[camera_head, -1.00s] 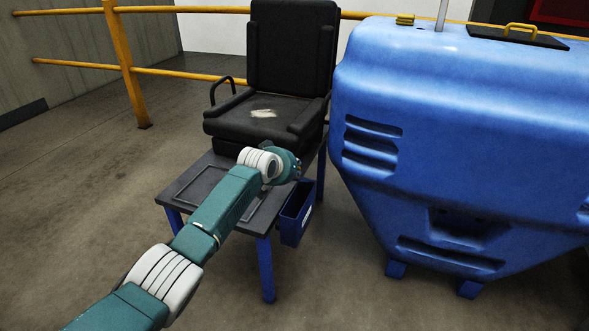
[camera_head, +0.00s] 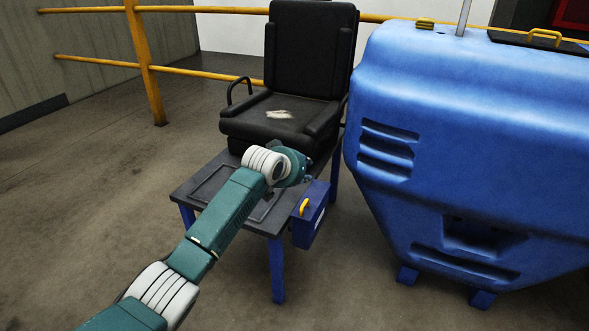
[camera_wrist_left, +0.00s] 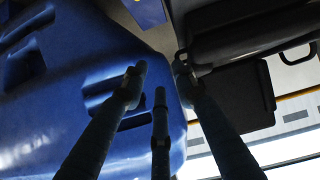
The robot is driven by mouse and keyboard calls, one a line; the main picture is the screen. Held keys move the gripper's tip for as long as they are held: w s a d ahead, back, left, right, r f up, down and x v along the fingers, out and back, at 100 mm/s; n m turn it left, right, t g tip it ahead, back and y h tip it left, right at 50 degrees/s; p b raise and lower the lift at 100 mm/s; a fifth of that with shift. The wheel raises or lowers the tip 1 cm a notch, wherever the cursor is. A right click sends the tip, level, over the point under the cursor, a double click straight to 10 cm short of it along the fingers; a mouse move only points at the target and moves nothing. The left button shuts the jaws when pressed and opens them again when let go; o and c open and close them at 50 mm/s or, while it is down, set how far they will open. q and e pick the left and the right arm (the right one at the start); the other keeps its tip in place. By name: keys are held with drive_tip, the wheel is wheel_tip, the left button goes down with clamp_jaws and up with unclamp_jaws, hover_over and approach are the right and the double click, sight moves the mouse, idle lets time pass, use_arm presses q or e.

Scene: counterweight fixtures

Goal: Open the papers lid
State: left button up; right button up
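A small blue box (camera_head: 304,232) hangs at the right side of the low dark table. Its blue lid (camera_head: 317,195) appears to lie over the top, with a yellow handle (camera_head: 304,207) near the front end. My left gripper (camera_head: 307,179) is just above the far end of the box, partly hidden by my wrist. In the left wrist view, its dark fingers (camera_wrist_left: 158,72) are spread apart with nothing between them. A blue panel with a yellow piece (camera_wrist_left: 150,10) shows at the top edge there, beyond the fingertips. My right gripper is not in view.
A black seat (camera_head: 281,112) stands at the back of the table (camera_head: 190,190). A large blue machine body (camera_head: 460,130) stands close on the right. Yellow railings (camera_head: 150,75) run behind. The floor at left is clear.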

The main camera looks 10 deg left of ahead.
use_arm(q)
drive_tip(key=v, duration=0.7)
drive_tip(key=shift+s+a, duration=0.2)
drive_tip(key=shift+s, duration=0.05)
